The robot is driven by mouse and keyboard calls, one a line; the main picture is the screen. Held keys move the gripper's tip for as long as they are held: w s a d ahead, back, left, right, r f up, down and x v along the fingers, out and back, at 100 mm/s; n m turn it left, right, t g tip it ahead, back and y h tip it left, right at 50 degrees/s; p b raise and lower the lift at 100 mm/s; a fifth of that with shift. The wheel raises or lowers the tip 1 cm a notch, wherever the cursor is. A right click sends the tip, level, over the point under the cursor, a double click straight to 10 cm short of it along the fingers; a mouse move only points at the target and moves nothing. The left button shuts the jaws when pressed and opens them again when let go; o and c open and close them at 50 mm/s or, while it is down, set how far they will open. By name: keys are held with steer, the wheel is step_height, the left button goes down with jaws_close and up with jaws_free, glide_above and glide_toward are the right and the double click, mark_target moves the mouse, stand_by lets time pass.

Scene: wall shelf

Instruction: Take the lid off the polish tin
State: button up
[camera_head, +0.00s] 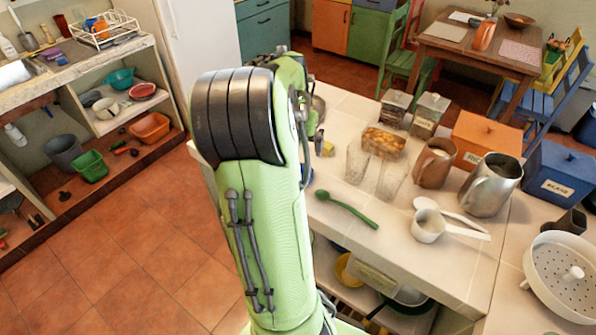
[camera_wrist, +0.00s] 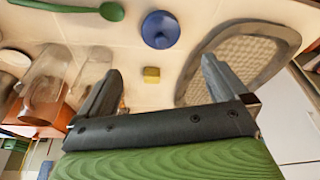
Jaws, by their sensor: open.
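A round blue lid with a knob (camera_wrist: 160,29), which looks like the top of the polish tin, lies on the pale counter in the wrist view. The tin's body under it cannot be made out from above. In the head view only a blue sliver (camera_head: 307,174) shows at the edge of my arm. My gripper (camera_wrist: 161,68) is open and empty, its fingers spread wide. The blue lid appears beyond the fingertips, between their lines and apart from both. In the head view my arm hides most of the gripper.
A small yellow block (camera_wrist: 151,75) sits between the fingers in the picture. A grey mesh-patterned oval (camera_wrist: 235,60) is by the right finger; clear glasses (camera_wrist: 45,80) are on the left. A green spoon (camera_head: 345,208), metal jugs (camera_head: 490,184) and canisters (camera_head: 486,137) share the counter.

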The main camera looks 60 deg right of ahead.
steer(key=b+x, duration=0.1)
steer(key=x, duration=0.5)
steer(key=shift+s+d, duration=0.1)
steer(key=shift+s, duration=0.1)
steer(key=x, duration=0.3)
steer(key=b+x, duration=0.1)
steer(key=x, duration=0.1)
steer(key=shift+w+f, duration=0.3)
steer(key=shift+f, duration=0.05)
steer(key=shift+r, duration=0.1)
steer(key=shift+c, duration=0.8)
steer(key=c, duration=0.9)
